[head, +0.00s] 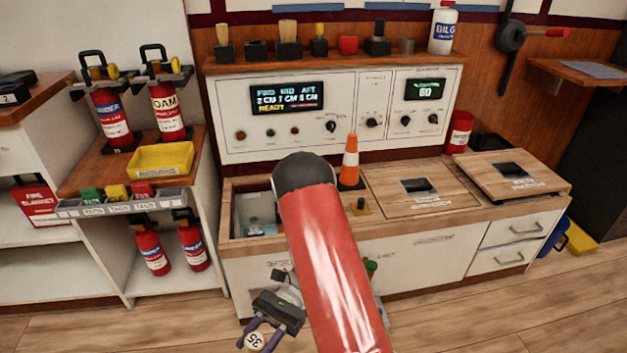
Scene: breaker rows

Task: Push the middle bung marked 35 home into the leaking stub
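My gripper (257,340) is low in the head view, in front of the bench, with its purple fingers pointing down and toward the lower left. A round pale bung marked 35 (255,341) sits between the fingertips, and the fingers appear closed on its sides. Its number reads tilted. No leaking stub can be made out. My red arm link covers the middle of the view and part of the bench front.
The bench has an open well (255,212) at left and lidded hatches (420,187) at right. Fire extinguishers (112,118) and a yellow tray (160,160) are at left. Wooden floor (480,310) is clear at right.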

